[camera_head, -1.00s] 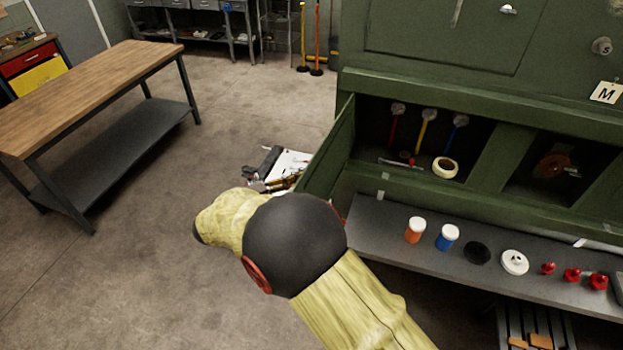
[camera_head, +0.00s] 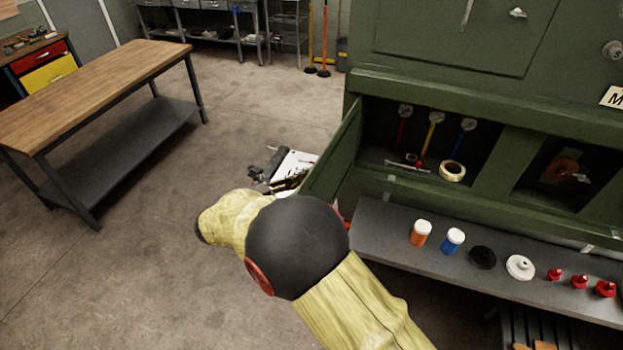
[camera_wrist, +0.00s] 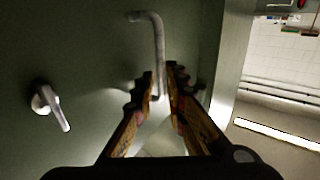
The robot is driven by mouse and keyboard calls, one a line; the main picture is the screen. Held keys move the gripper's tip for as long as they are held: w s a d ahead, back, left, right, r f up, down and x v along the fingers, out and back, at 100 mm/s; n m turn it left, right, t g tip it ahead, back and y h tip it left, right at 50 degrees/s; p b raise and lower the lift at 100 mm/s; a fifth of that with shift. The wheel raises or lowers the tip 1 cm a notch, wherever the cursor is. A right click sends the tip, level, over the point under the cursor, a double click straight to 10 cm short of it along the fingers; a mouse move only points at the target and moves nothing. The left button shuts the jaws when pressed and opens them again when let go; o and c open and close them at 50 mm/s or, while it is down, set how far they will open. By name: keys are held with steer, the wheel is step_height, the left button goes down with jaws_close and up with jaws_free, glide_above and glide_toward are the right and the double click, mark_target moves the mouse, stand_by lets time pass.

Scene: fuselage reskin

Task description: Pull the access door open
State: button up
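The access door (camera_head: 333,157) is a green panel hinged at the left of the open compartment in the green fuselage, and it stands swung outward. Its outer face (camera_wrist: 85,60) fills the left of the wrist view. A curved grey handle (camera_wrist: 158,48) is on that face, and a small grey latch lever (camera_wrist: 48,103) sits to its left. My gripper (camera_wrist: 163,82) has its two fingers close on either side of the handle's lower part, seemingly shut on it.
A grey shelf (camera_head: 390,225) below carries bottles, discs and red knobs. A wooden workbench (camera_head: 85,95) is at left, with open floor between.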

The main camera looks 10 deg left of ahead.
steer(key=v, duration=1.1)
steer(key=shift+a, duration=0.2)
steer(key=shift+s, duration=0.1)
